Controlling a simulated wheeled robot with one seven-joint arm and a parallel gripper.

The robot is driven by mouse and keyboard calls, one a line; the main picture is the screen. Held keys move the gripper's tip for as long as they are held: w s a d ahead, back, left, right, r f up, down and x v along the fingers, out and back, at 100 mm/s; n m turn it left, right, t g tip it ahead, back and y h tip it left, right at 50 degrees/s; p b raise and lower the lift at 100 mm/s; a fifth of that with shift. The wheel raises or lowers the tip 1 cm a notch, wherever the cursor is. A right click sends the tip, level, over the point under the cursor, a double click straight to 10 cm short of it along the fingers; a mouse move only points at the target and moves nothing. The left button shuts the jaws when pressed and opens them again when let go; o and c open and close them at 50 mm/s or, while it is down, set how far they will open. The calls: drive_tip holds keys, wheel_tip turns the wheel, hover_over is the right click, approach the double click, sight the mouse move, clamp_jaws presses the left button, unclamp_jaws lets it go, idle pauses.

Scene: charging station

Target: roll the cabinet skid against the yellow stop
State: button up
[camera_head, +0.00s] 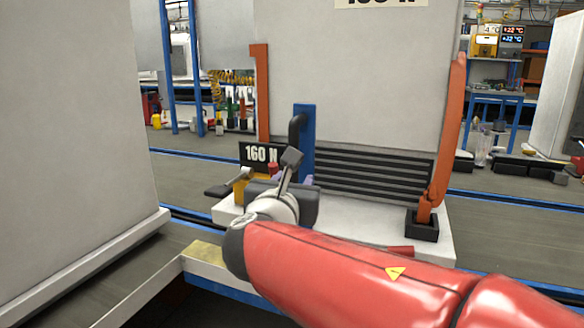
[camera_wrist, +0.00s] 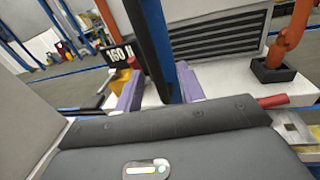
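The cabinet skid is a white base (camera_head: 432,240) carrying a tall grey cabinet (camera_head: 350,60) with black louvres and orange corner posts. A blue post (camera_head: 307,140) with an upright black handle (camera_head: 297,128) stands at its front; the handle also shows in the wrist view (camera_wrist: 150,40). A yellow part (camera_head: 239,192) shows below the 160 N sign. A dull yellow block (camera_head: 205,252) lies at the near left; I cannot tell which is the stop.
Another large grey cabinet (camera_head: 70,150) stands close on the left, on a pale base. A low blue-edged rail (camera_head: 235,290) runs along the near side. Shelves and a blue workbench (camera_head: 495,95) stand far behind, with open grey floor between.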

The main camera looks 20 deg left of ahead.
drive_tip(key=shift+n+y, duration=0.3)
drive_tip(key=shift+n, duration=0.2)
drive_tip(key=w, duration=0.2)
drive_tip(key=w+a, duration=0.1)
drive_tip(key=w, duration=0.2)
drive_tip(key=w+a, duration=0.1)
drive_tip(key=w, duration=0.1)
drive_tip(key=shift+w+r, duration=0.15)
drive_tip(key=shift+w, duration=0.2)
clamp_jaws()
